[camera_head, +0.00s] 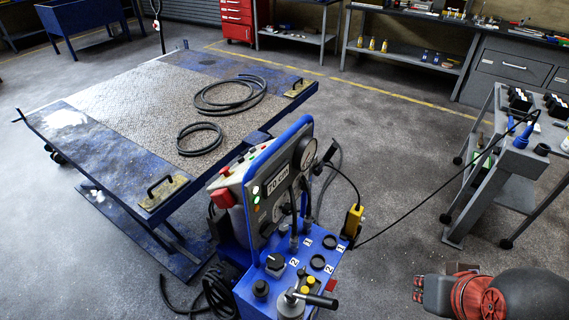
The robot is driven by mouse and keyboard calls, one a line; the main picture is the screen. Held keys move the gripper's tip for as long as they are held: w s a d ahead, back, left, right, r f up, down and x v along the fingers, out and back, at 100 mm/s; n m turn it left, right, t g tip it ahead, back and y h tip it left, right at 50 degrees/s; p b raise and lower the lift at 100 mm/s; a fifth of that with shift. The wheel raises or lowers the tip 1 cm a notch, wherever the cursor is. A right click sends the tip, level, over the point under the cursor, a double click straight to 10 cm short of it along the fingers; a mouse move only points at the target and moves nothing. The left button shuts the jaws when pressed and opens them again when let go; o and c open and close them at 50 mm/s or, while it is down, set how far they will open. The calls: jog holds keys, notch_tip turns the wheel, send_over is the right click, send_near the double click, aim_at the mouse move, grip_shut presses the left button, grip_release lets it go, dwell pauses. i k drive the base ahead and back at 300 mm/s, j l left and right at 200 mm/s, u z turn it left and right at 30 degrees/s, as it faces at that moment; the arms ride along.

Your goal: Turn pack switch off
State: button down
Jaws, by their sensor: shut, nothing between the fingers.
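The blue power pack (247,291) stands at the lower middle, in front of the lift table. A red switch or button (221,197) is on the panel's left side. I cannot tell which control is the pack switch, nor its setting. My gripper (419,290) appears at the lower right, shut and empty, well apart from the pack; its fingers are hard to make out.
A blue lift table (110,135) with coiled black hoses (230,95) fills the left. Bare floor (400,180) lies between pack and trolley.

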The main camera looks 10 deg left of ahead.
aim_at(267, 229)
jog(key=u, duration=1.15)
